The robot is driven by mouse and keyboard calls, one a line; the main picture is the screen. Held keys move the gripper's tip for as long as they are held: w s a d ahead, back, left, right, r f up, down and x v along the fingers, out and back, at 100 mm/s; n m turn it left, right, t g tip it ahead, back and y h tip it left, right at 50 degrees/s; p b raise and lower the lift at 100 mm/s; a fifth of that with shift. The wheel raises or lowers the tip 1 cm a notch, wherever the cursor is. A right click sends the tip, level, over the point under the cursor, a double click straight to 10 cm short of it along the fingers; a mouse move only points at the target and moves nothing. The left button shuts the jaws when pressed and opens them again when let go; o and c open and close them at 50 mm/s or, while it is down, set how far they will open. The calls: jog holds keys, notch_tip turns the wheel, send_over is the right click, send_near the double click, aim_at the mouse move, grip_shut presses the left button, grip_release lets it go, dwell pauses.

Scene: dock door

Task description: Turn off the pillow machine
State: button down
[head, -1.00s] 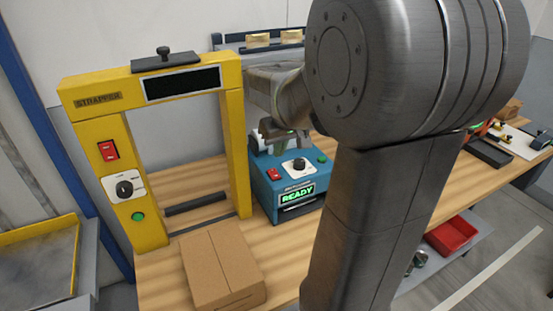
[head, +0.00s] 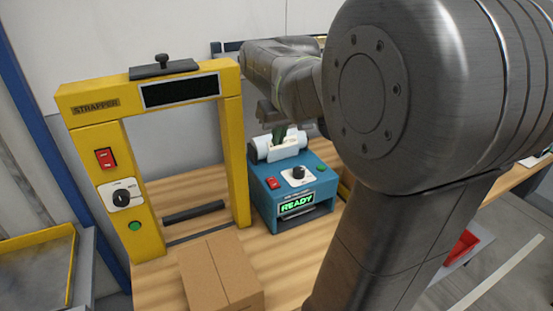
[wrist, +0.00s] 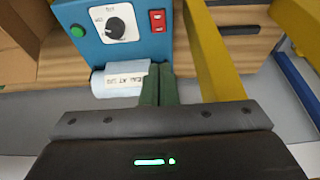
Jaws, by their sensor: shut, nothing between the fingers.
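The pillow machine (head: 258,205) is the blue box on the bench, its display (head: 297,202) lit green with "READY". On its top are a red rocker switch (head: 273,183), a black knob on a white plate (head: 298,173) and a green button (head: 321,168). A white film roll with a printed label (head: 261,150) lies at its back. The wrist view also shows the red switch (wrist: 158,20), knob (wrist: 115,24) and roll (wrist: 112,80). My gripper (head: 280,137) has its green fingers together, empty, in front of the roll's label, pointing down. In the wrist view the fingertips (wrist: 160,72) are below the red switch.
A yellow strapper frame (head: 240,165) stands close left of the machine, with its own red switch (head: 106,158), knob and green button (head: 135,226). A cardboard box (head: 225,277) sits in front on the wooden bench. A red bin (head: 462,250) is lower right.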

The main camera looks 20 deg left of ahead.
jog(key=p, duration=0.2)
send_near(271, 180)
jog(key=x, duration=0.5)
jog(key=shift+w+a, duration=0.25)
jog(key=shift+x, duration=0.75)
jog(key=shift+s+d+f, duration=0.1)
jog(key=shift+f+b, duration=0.15)
jog(key=shift+b, duration=0.15)
jog(key=shift+s+d, duration=0.5)
jog(key=shift+d, duration=0.1)
